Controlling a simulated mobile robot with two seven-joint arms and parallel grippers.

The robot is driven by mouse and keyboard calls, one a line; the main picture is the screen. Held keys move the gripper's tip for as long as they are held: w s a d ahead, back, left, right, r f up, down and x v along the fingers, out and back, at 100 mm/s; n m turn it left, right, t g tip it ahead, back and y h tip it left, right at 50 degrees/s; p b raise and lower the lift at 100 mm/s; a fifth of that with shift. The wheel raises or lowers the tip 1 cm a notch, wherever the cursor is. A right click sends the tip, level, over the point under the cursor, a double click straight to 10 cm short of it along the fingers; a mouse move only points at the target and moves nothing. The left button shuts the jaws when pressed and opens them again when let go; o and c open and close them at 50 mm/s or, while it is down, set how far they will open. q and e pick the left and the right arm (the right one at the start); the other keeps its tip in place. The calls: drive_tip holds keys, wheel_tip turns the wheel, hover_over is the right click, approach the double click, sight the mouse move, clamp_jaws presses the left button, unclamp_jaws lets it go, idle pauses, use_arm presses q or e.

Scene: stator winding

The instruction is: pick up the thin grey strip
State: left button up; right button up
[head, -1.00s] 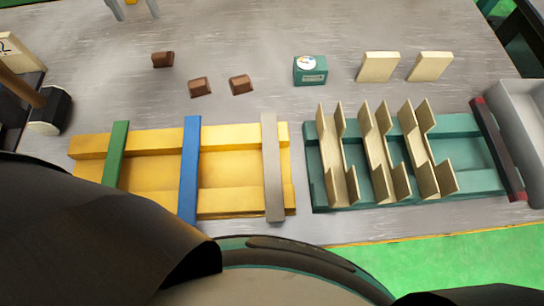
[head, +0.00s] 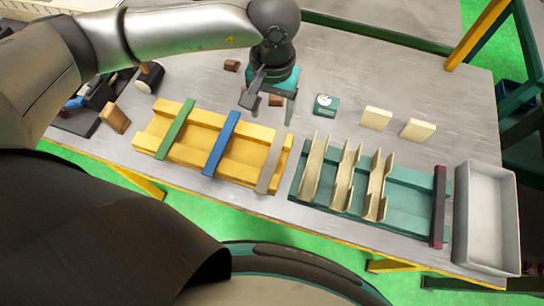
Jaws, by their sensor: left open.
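The thin grey strip (head: 270,164) lies across the right end of the yellow frame (head: 190,151). A green strip (head: 176,129) and a blue strip (head: 221,143) lie across the same frame to its left. My left gripper (head: 268,108) is open and empty. It hangs pointing down, in the picture above and close to the far end of the grey strip, apart from it. It partly hides a brown block behind it. My right gripper is not in view.
The teal frame (head: 412,204) with several cream channels (head: 343,178) stands right of the yellow one. A grey bin (head: 487,218) stands at the right end. Brown blocks (head: 231,65), a teal box (head: 326,106) and two cream blocks (head: 376,117) lie behind.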

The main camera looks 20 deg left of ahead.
use_arm(q)
drive_tip(key=s+d, duration=0.2)
drive_tip(key=p, duration=0.1)
hover_over(273, 157)
drive_tip(key=f, duration=0.9)
drive_tip(key=shift+d, duration=0.25)
drive_tip(key=shift+a+f+p, duration=0.15)
drive_tip(key=shift+f+p, duration=0.1)
drive_tip(key=shift+f, duration=1.2)
drive_tip(key=shift+a+f+p, duration=0.1)
drive_tip(key=shift+f+p, duration=0.15)
drive_tip(key=shift+f, duration=1.15)
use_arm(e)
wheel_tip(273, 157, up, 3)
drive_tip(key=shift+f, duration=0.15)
use_arm(q)
drive_tip(key=shift+c, duration=0.3)
clamp_jaws()
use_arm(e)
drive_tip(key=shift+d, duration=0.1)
